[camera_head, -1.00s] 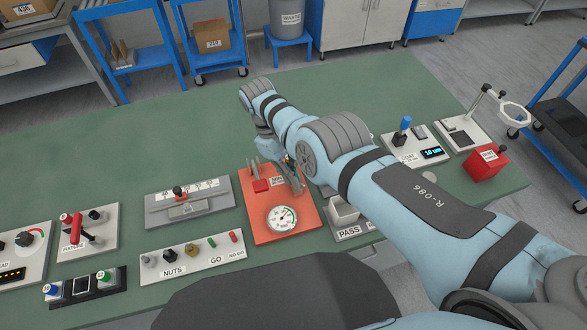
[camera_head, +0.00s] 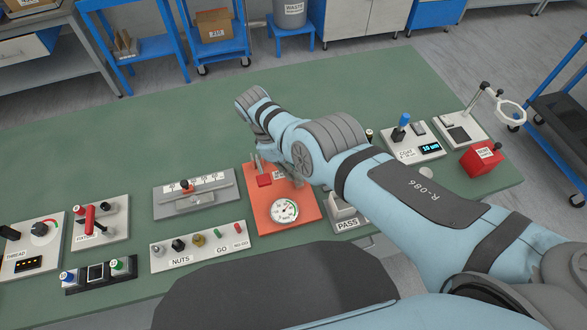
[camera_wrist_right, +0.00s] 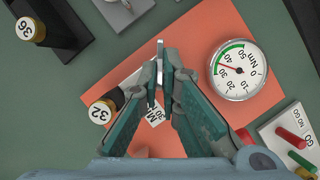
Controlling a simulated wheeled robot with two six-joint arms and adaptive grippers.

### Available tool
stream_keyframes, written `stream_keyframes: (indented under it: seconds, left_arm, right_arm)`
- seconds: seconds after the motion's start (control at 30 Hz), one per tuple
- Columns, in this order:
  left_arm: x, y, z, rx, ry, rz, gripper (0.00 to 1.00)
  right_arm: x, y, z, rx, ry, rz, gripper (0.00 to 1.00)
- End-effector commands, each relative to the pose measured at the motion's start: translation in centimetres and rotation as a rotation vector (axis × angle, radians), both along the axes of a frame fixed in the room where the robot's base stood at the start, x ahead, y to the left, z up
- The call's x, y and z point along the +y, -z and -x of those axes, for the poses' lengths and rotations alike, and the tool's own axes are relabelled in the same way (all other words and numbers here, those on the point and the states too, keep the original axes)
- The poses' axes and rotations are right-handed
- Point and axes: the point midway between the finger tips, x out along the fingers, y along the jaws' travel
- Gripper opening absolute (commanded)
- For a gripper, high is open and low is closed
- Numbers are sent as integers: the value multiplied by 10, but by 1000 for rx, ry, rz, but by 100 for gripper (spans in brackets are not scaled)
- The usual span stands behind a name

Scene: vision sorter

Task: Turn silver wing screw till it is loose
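The orange plate (camera_head: 298,204) carries a round dial gauge (camera_head: 284,211), which also shows in the right wrist view (camera_wrist_right: 238,69) with its needle near 30. My right gripper (camera_wrist_right: 169,72) is over this plate, pointing down at it, with its fingertips close together. A thin, bright silver piece, apparently a wing of the silver wing screw (camera_wrist_right: 160,50), stands between the tips and sticks out past them. The rest of the screw is hidden by the fingers. In the head view my right forearm covers most of the gripper. My left gripper is not in view.
Left of the plate are a grey slide gauge (camera_head: 215,202) and the nuts and GO/NO GO block (camera_head: 213,252). A PASS tray (camera_head: 346,224) sits right of it. A cylinder marked 32 (camera_wrist_right: 102,108) stands near my fingers. The green table's far area is clear.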

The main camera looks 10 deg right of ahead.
Motion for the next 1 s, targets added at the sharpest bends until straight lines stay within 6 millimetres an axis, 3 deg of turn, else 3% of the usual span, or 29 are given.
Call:
stream_keyframes:
  seconds: [0.03, 0.2, 0.77, 0.87, 1.0]
  left_arm:
    - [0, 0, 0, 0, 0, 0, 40]
    - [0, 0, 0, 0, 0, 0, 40]
    - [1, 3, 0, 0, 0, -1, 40]
    - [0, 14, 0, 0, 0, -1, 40]
    - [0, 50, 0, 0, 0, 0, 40]
  right_arm:
    - [0, 1, 1, 5, -1, -2, 0]
    - [0, 1, 1, 4, -1, -1, 25]
    - [0, 1, 0, 0, 11, -1, 25]
    - [-1, 5, -2, -2, 72, 0, 25]
    - [-5, 11, -5, -5, 301, -1, 25]
